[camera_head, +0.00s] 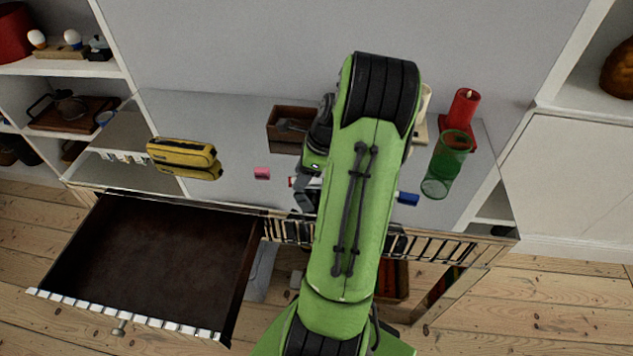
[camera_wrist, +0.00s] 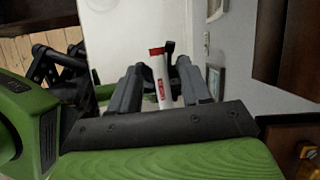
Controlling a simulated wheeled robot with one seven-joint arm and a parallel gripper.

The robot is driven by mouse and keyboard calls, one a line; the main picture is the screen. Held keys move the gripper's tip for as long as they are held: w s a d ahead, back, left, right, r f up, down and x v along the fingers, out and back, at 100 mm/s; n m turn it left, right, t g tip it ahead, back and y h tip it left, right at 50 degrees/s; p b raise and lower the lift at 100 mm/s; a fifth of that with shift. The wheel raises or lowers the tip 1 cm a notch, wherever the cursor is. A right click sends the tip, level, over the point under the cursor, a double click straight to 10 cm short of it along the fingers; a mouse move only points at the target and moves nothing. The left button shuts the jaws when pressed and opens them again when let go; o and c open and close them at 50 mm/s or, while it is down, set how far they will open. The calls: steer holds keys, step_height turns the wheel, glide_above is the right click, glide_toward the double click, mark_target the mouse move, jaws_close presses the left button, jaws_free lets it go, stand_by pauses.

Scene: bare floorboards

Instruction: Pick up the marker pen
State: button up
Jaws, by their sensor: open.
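The marker pen (camera_wrist: 160,78) shows in the wrist view as a white barrel with red lettering and a red end. It lies between the two fingers of my gripper (camera_wrist: 159,70), which stand apart on either side of it, with a visible gap to each. In the head view my green arm hides most of this spot. Part of my gripper (camera_head: 308,185) shows at the arm's left edge, low over the desk top. A small red bit beside it may be the pen's end, but I cannot tell for sure.
An open drawer (camera_head: 150,255) juts out at front left.

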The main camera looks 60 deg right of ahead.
jaws_close()
